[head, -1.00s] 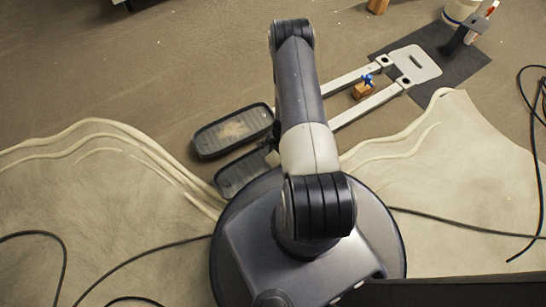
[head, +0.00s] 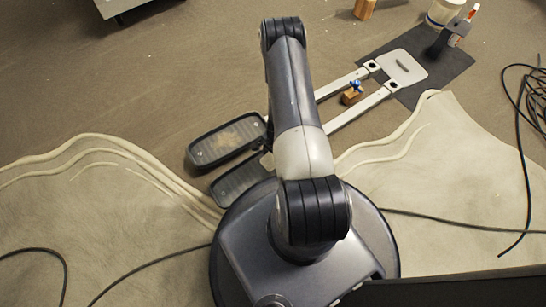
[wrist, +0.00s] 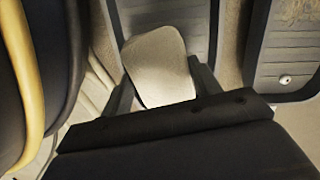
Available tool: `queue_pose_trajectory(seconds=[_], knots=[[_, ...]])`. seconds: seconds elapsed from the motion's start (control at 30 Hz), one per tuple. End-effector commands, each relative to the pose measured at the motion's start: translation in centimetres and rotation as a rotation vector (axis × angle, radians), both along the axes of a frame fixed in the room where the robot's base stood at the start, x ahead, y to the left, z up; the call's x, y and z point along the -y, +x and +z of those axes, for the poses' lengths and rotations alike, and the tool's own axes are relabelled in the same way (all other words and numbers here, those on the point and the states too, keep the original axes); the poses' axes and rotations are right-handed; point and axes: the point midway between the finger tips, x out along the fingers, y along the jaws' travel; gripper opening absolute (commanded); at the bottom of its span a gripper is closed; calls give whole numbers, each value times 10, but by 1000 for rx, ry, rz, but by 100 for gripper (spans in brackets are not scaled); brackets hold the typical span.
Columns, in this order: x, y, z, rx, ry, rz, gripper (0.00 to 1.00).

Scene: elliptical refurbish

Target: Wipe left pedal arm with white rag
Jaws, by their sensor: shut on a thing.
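My gripper (wrist: 160,88) is shut on the white rag (wrist: 157,62), a pale pad between its fingers in the wrist view. The rag is over or just above a dark ribbed pedal (wrist: 190,18); contact is unclear. In the head view my arm hides the gripper. The far pedal (head: 228,143) has a brownish smudge and also shows at right in the wrist view (wrist: 268,52). The near pedal (head: 240,182) is partly covered by my arm. Two silver pedal arms, far (head: 342,86) and near (head: 358,108), run to a grey plate (head: 402,68).
A wooden block with a blue knob (head: 352,97) sits between the pedal arms. A dark mat (head: 450,70), white tub (head: 440,14) and spray bottle (head: 458,30) are at upper right. Black cables (head: 527,160) lie on the right. Pale sheets (head: 85,235) cover the near floor.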

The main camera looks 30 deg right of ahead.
Motion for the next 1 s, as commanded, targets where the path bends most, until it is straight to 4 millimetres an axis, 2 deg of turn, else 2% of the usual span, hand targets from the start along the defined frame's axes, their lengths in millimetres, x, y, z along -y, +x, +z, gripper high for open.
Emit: queue_pose_trajectory(seconds=[0.03,0.1,0.47,0.8,1.0], knots=[[0,0,9,0,0,0,26],[-1,-1,12,-1,2,0,26],[-1,-1,13,-3,2,1,26],[-1,-1,41,-3,2,2,26],[-2,-2,42,-4,3,3,26]])
